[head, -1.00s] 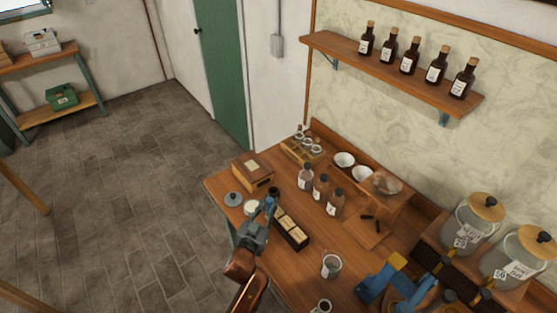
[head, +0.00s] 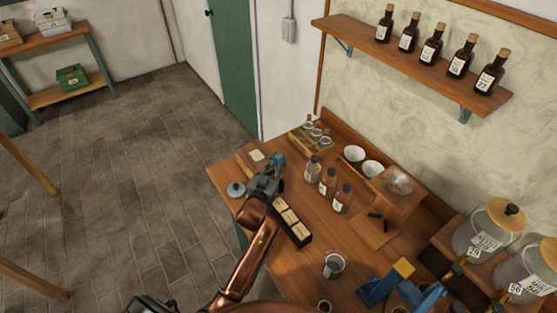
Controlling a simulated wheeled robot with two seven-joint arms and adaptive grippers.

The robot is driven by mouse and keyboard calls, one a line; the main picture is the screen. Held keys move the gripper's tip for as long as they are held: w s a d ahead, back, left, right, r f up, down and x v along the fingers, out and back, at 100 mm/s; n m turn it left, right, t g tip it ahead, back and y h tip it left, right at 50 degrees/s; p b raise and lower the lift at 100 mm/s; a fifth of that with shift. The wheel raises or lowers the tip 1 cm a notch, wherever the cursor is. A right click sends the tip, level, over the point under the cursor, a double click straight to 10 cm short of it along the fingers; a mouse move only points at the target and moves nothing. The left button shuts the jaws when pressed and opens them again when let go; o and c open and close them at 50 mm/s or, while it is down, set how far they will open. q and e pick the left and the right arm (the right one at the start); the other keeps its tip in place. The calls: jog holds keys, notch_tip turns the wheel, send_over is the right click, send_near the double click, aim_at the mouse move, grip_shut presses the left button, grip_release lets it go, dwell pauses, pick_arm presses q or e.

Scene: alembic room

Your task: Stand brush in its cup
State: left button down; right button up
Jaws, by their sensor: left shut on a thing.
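My left gripper (head: 277,164) is over the back left part of the wooden bench, in front of the wooden box. It is shut on a slim thing, which I take to be the brush; it is mostly hidden by the fingers, and its tilt cannot be told. A grey cup (head: 334,265) with a label stands upright on the bench near the front. A smaller cup (head: 324,305) is cut by the bottom edge. I cannot tell which cup belongs to the brush.
A wooden box (head: 256,155), a dark tray of blocks (head: 289,227) and several labelled bottles (head: 327,182) stand around the left gripper. Bench is free between blocks and cup.

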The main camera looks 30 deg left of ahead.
pick_arm(q)
jog(key=shift+f+b, duration=0.75)
jog(key=shift+f, duration=0.2)
jog(key=shift+f+b, duration=0.7)
jog(key=shift+b, duration=0.05)
jog(key=shift+f+b, duration=0.75)
jog(key=shift+f, duration=0.95)
jog(key=c, duration=1.7)
grip_release()
